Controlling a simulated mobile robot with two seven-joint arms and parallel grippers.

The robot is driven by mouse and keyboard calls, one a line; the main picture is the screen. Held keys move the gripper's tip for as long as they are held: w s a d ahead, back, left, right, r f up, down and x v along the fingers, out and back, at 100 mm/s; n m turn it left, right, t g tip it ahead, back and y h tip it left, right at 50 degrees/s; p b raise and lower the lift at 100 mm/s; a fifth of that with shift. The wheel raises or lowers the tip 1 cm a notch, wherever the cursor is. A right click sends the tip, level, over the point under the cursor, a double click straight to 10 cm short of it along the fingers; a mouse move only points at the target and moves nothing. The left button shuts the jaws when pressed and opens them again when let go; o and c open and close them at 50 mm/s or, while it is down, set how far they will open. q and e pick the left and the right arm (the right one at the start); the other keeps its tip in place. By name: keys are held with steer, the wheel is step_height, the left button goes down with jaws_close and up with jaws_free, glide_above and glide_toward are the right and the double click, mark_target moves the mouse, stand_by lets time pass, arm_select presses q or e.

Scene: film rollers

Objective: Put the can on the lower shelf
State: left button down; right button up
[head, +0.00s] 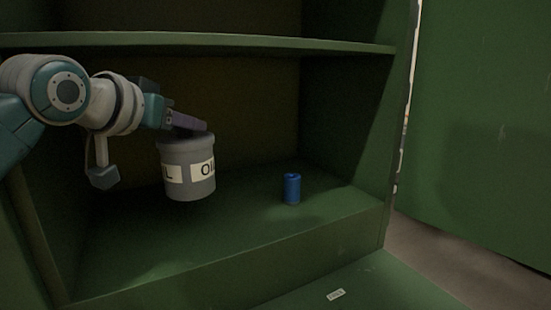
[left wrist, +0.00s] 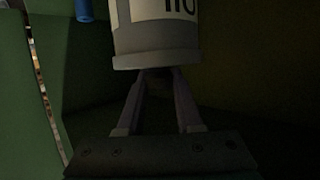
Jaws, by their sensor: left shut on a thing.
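A grey can (head: 187,178) with a pale label reading "OIL" is held by my left gripper (head: 190,127) inside the green cabinet. It looks upright and hangs over the lower shelf (head: 240,235); I cannot tell exactly how far its base is above the surface. In the left wrist view the can (left wrist: 155,45) fills the top middle, and the left gripper's fingers (left wrist: 158,80) reach to it. The contact points are partly hidden. My right gripper is not in view.
A small blue cylinder (head: 292,188) stands on the lower shelf to the right of the can. An upper shelf (head: 200,41) runs above my left arm. A raised front lip edges the lower shelf. An open green door (head: 480,120) is at the right.

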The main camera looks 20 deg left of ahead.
mark_target(187, 161)
arm_select(q)
steer(key=f, duration=0.6)
steer(key=shift+w+a+f+b, duration=0.15)
steer(key=shift+a+f+b, duration=0.1)
steer(key=shift+b, duration=0.1)
steer(key=shift+w+a+f, duration=0.1)
steer(key=shift+a+f, duration=0.05)
steer(key=shift+f, duration=0.1)
steer(key=shift+f, duration=0.1)
steer(key=c, duration=0.6)
jaws_free()
steer(key=shift+o, duration=0.2)
